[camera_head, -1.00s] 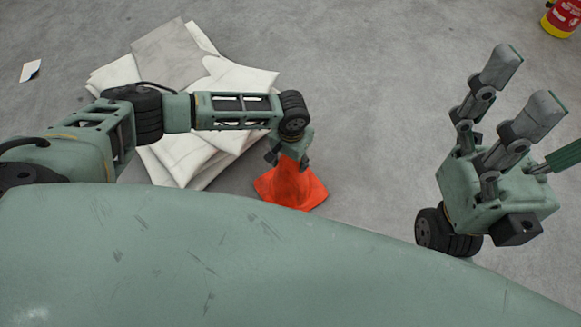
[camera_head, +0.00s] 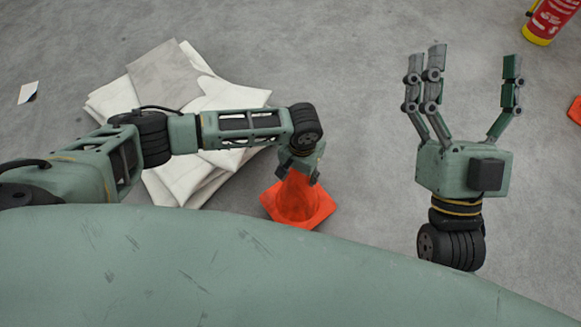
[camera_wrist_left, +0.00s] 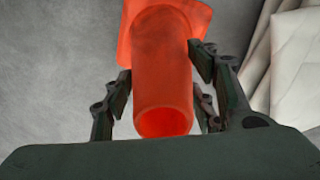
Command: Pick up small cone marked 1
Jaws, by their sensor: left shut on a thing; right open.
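A small orange cone (camera_head: 297,203) shows in the head view below my left gripper (camera_head: 299,172), right of the pile of sheets. My left gripper is shut on the upper part of the cone. In the left wrist view the cone (camera_wrist_left: 163,75) lies between the fingers, its open top toward the camera and its square base farther off. No number shows on the cone's visible side. I cannot tell whether its base touches the floor. My right gripper (camera_head: 467,85) is open and empty, fingers pointing up in the head view, well right of the cone.
Folded whitish sheets (camera_head: 172,187) lie on the grey floor behind my left arm. A red and yellow extinguisher (camera_head: 551,20) stands at the top right. An orange object (camera_head: 575,110) is cut off at the right edge. A small white paper (camera_head: 28,92) lies far left.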

